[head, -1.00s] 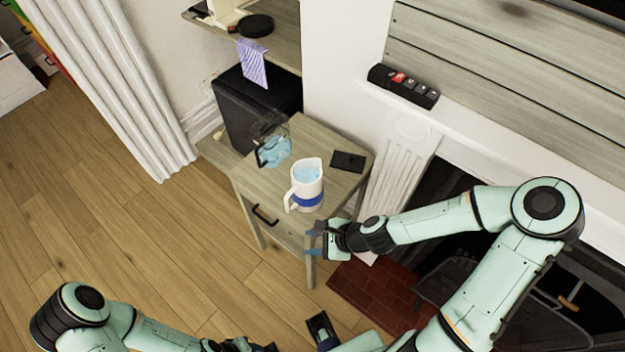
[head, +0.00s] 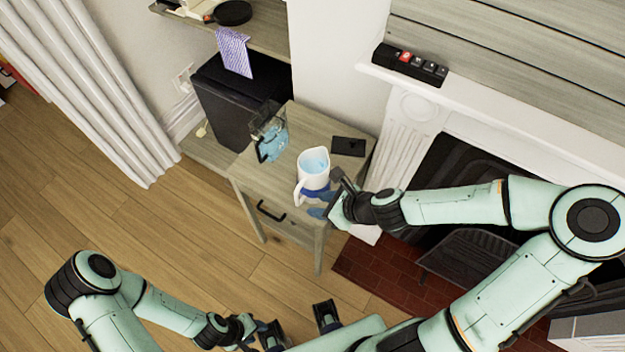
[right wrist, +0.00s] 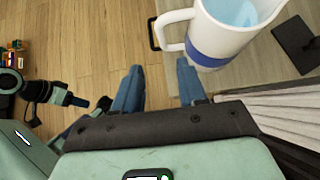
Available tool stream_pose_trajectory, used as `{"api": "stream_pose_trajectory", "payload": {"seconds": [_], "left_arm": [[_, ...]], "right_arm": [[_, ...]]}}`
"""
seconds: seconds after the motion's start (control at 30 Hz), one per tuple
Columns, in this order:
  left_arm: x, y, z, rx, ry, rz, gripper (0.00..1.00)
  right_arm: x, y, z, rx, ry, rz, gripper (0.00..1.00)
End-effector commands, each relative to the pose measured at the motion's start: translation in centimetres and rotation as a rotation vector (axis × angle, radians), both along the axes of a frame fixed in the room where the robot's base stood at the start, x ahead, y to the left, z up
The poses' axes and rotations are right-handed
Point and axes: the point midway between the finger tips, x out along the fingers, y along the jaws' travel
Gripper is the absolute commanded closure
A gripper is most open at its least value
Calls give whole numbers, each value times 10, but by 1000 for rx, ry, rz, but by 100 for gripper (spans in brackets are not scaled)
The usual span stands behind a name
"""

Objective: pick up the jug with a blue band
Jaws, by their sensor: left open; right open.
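The white jug with a blue band (head: 313,167) stands upright on the small wooden side table (head: 250,172), with light blue inside and its handle toward the left. It also shows at the top of the right wrist view (right wrist: 225,38). My right gripper (head: 321,205) is open beside the jug's near side, level with the band. In the right wrist view its blue fingertips (right wrist: 158,76) are apart with nothing between them, and the handle lies just beyond them. I cannot tell whether the right-hand finger touches the jug. My left gripper (head: 270,335) is open and empty, low in the head view.
A clear pitcher with blue contents (head: 271,143) stands behind-left of the jug. A flat black item (head: 348,147) lies at the table's back right. A black box (head: 235,108) stands behind the table, and the fireplace surround (head: 400,140) is close on the right.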

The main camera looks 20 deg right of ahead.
Motion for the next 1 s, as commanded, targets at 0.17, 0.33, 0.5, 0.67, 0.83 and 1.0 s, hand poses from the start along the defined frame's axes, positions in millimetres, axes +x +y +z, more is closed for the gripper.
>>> {"api": "stream_pose_trajectory", "payload": {"seconds": [0.17, 0.33, 0.5, 0.67, 0.83, 1.0], "left_arm": [[-7, 0, -19, 0, 9, 0, 57], [-12, 0, -32, 0, 14, 1, 57], [-13, 0, -38, 0, 16, 0, 57], [-14, 0, -40, 0, 16, 0, 57], [-16, 0, -48, 0, 18, 0, 57], [-16, 0, -53, 0, 16, 1, 57]], "right_arm": [[11, 11, -20, -1, 2, 5, 59], [24, 20, -34, 1, 0, 4, 59], [31, 25, -41, -1, 1, 3, 59], [35, 27, -45, -1, 1, 3, 59], [48, 35, -58, 3, 1, 4, 59], [61, 43, -73, 3, 2, 2, 59]]}}
